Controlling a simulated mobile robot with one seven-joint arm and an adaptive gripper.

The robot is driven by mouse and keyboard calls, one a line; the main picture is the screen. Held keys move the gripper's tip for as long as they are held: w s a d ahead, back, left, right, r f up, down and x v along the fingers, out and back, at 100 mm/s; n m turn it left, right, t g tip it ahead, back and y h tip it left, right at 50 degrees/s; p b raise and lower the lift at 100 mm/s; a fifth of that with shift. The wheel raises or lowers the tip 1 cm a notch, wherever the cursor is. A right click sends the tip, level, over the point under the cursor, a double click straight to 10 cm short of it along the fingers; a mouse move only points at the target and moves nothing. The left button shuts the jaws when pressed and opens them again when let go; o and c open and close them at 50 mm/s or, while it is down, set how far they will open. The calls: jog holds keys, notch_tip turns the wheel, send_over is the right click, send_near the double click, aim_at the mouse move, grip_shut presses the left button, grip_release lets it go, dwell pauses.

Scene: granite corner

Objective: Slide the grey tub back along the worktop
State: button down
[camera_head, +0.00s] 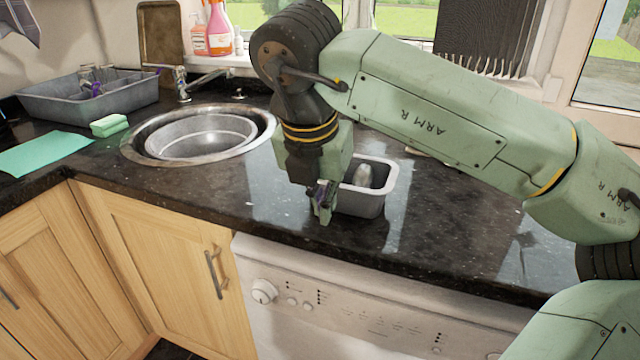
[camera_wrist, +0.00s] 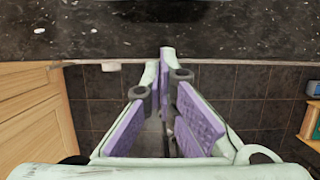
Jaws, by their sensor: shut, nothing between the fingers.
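The small grey tub (camera_head: 374,205) stands upright on the dark worktop (camera_head: 230,195), right of the sink and a short way back from the front edge. A pale rounded thing shows inside it, too unclear to name. My gripper (camera_head: 322,212) points down at the tub's front left side, its fingers shut and empty. I cannot tell whether they touch the tub, whose left part is hidden behind the gripper. In the wrist view my shut gripper (camera_wrist: 166,52) lies over the worktop's front edge (camera_wrist: 60,45); the tub is not clearly visible there.
A round sink (camera_head: 128,150) with a metal bowl (camera_head: 200,137) lies to the left. A larger grey basin (camera_head: 90,98), a green sponge (camera_head: 109,126) and a green cloth (camera_head: 45,152) are further left. Spray bottles (camera_head: 219,30) stand on the sill. The worktop right of the tub is clear.

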aim_at(355, 162)
jog(key=p+x, duration=0.1)
jog(key=x, duration=0.4)
jog(key=shift+w+f, duration=0.15)
jog(key=shift+w+d+p, duration=0.15)
jog(key=shift+w+p, duration=0.2)
jog(key=shift+w, duration=0.25)
jog(key=shift+w+d+p, duration=0.15)
jog(key=shift+w+p, duration=0.15)
jog(key=shift+w, duration=0.25)
jog(key=shift+w+d, duration=0.2)
jog(key=shift+w, duration=0.45)
jog(key=shift+w, duration=0.15)
jog(key=w+d, duration=0.1)
jog(key=w, duration=0.3)
jog(key=w+d+b, duration=0.1)
jog(key=w, duration=0.3)
jog(key=w+d+b, duration=0.1)
jog(key=w+d, duration=0.1)
jog(key=w, duration=0.2)
jog(key=shift+w+d, duration=0.1)
jog(key=shift+w, duration=0.15)
jog(key=shift+s, duration=0.1)
